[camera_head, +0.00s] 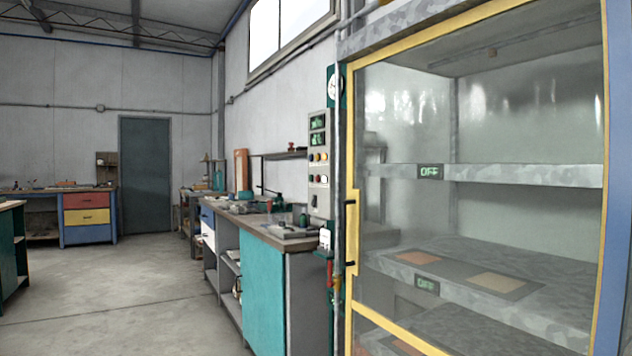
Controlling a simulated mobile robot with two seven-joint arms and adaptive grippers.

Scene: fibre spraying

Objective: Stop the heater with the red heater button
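A grey control panel (319,198) is fixed upright just left of the glass cabinet (350,300). Two small displays on the cabinet's shelves, the upper display (430,171) and the lower display (427,286), read OFF. The cabinet's yellow-framed glass door appears closed. Neither of my grippers is in view.
A workbench (263,290) with teal and grey sides and tools on top stands left of the panel. Open concrete floor (120,290) lies to the left. Another bench with coloured drawers (87,218) and a dark door (146,175) are at the back.

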